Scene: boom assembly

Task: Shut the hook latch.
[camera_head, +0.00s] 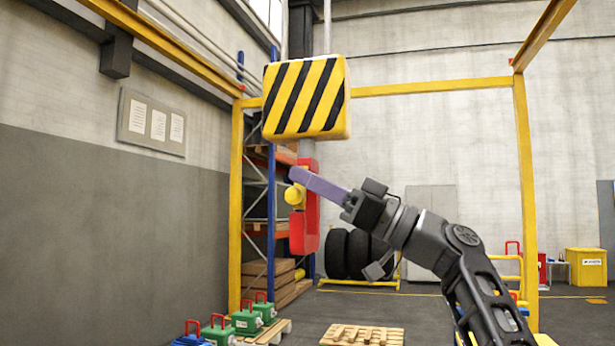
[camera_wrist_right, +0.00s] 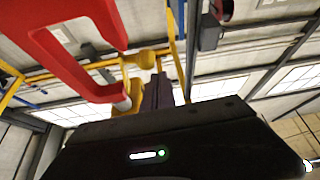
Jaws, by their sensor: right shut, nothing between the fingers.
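The red crane hook (camera_head: 307,228) hangs below a yellow-and-black striped hook block (camera_head: 306,97). Its yellow latch (camera_head: 294,195) shows at the left side of the hook, just below my fingertips. My right gripper (camera_head: 300,177) reaches in from the right, its purple fingers closed together and crossing in front of the hook. The fingers hold nothing. In the right wrist view the red hook (camera_wrist_right: 75,55) fills the upper left, and the yellow latch (camera_wrist_right: 131,88) is beside the dark fingers (camera_wrist_right: 157,92). I cannot tell whether the fingers touch the latch. My left gripper is out of view.
A yellow gantry frame (camera_head: 522,180) stands around the hook. Shelving with boxes (camera_head: 268,272), black tyres (camera_head: 347,253) and a wooden pallet (camera_head: 362,335) are behind and below. Green cases (camera_head: 247,321) sit at the lower left. The air left of the hook is clear.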

